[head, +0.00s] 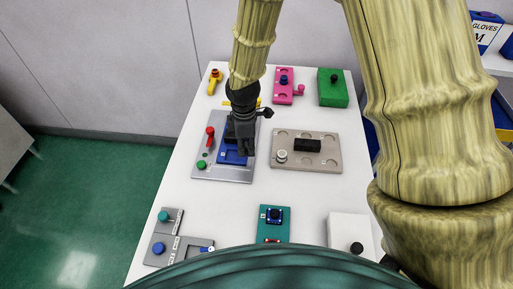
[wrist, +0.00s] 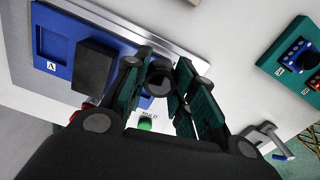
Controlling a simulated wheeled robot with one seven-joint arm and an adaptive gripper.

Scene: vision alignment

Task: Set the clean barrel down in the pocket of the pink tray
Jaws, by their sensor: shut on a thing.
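The pink tray (head: 275,97) lies at the back of the white table, with a dark blue-topped piece on its upper part, a round recess below that and a pink knob at its right side. My gripper (head: 247,150) is over the grey board with the blue fixture, nearer to me and left of the pink tray. In the wrist view my gripper (wrist: 160,92) has its teal-padded fingers closed around a dark round-ended piece, the barrel (wrist: 160,76). The fingers hide most of it. The pink tray is not in the wrist view.
The grey board (head: 215,175) carries a blue fixture (head: 232,156), a red lever and a green button. A taupe tray (head: 328,163) with round recesses, a silver cylinder (head: 282,156) and a black block stands to the right. A green box (head: 333,93) stands beside the pink tray.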

